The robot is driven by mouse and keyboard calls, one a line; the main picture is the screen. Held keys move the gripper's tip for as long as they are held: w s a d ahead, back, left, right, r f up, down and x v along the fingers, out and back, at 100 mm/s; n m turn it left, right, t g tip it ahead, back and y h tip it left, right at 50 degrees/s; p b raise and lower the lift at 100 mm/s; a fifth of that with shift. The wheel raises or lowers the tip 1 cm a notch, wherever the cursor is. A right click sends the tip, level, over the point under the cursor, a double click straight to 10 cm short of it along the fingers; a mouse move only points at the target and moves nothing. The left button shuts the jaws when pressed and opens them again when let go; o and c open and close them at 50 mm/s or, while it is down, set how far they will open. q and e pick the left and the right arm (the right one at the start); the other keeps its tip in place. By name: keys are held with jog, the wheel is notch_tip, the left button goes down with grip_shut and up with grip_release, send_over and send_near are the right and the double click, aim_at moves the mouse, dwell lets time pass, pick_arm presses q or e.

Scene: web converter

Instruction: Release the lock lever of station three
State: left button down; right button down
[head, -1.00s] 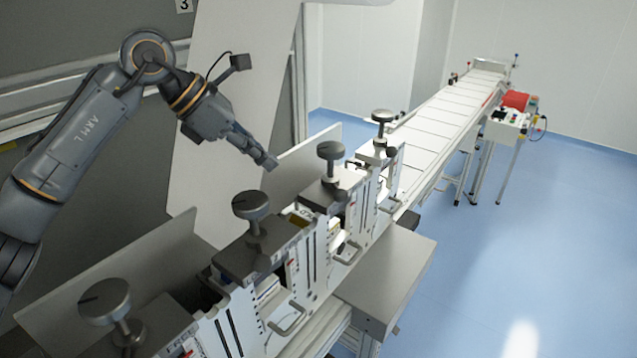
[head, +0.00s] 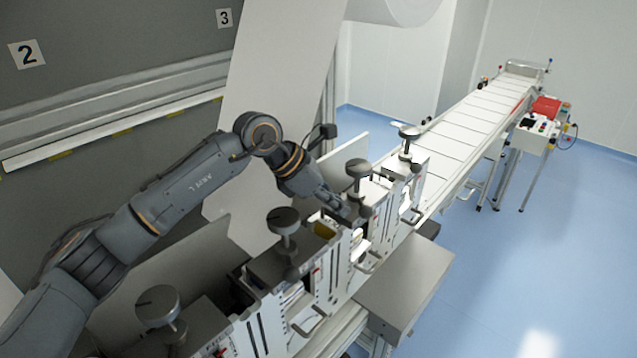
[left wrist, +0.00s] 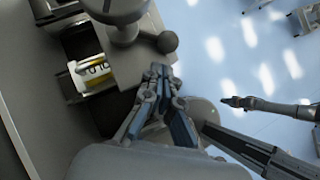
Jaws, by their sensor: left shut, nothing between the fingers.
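The machine has a row of stations with grey round knobs. The third knob from the near end (head: 358,168) stands on a grey block, with a small dark ball (head: 365,211) below it that looks like a lever end. My left gripper (head: 345,212) is shut and empty, close beside that block. In the left wrist view its fingertips (left wrist: 160,72) point at a dark ball (left wrist: 167,41) on the block's edge, with a small gap in the picture. A thin dark gripper (left wrist: 232,101), apparently my right one, shows over the floor.
Neighbouring knobs stand nearer (head: 284,222) and farther (head: 410,132). A grey box (head: 405,280) juts out on the floor side. A conveyor (head: 480,120) runs to the back. Wall signs read 2 (head: 26,54) and 3 (head: 224,18). Blue floor (head: 540,260) is open at the right.

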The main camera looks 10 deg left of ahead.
pick_arm(q)
jog(key=shift+w+d+f+p, duration=0.1)
jog(key=shift+w+d+p, duration=0.15)
jog(key=shift+d, duration=0.65)
jog(key=shift+f, duration=0.15)
jog(key=shift+s+d+b, duration=0.1)
jog(key=shift+d+b, duration=0.05)
jog(key=shift+b, duration=0.5)
pick_arm(e)
jog(key=shift+w+d, duration=0.2)
jog(key=shift+w, duration=0.35)
jog(key=shift+f, duration=0.2)
